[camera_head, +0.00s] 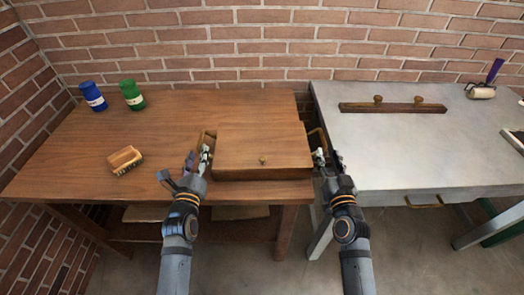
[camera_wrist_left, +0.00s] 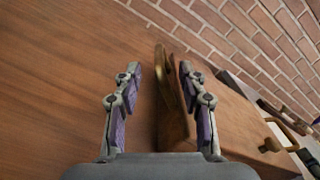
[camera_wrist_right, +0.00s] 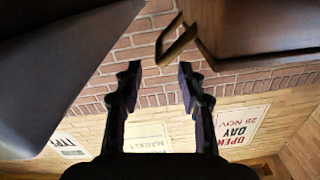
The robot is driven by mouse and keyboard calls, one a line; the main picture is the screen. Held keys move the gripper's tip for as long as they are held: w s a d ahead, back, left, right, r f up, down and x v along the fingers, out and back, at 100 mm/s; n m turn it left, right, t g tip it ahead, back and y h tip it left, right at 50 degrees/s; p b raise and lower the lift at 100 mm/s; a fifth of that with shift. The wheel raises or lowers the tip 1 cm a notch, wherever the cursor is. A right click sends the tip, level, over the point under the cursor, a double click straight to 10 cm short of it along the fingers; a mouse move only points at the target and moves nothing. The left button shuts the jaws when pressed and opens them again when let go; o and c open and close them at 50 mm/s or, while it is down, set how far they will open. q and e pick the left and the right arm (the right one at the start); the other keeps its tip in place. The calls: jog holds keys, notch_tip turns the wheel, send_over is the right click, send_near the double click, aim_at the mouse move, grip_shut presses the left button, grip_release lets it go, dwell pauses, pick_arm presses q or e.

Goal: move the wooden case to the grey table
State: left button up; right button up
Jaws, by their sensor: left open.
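The wooden case (camera_head: 262,145) is closed and rests near the right end of the brown wooden table (camera_head: 75,160), with a small round knob on its front and a handle on each side. My left gripper (camera_head: 198,160) is open at the case's left side. In the left wrist view its handle (camera_wrist_left: 170,75) stands between my parted fingers (camera_wrist_left: 157,85). My right gripper (camera_head: 329,160) is open at the right side. In the right wrist view the right handle (camera_wrist_right: 175,38) lies just beyond the parted fingertips (camera_wrist_right: 158,78). The grey table (camera_head: 400,155) stands to the right.
On the grey table, a wooden bar with two knobs (camera_head: 392,107) lies at the back, and a roller (camera_head: 482,90) is further right. The grey table's front middle is clear.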

aim_at(202, 133)
pick_arm(q)
jog(key=w, duration=0.8)
jog(key=shift+w+a, duration=0.1)
jog(key=shift+a, duration=0.05)
pick_arm(e)
jog(key=w, duration=0.8)
jog(key=shift+w+a, duration=0.1)
jog(key=shift+a, duration=0.15)
pick_arm(q)
grip_shut()
pick_arm(e)
grip_shut()
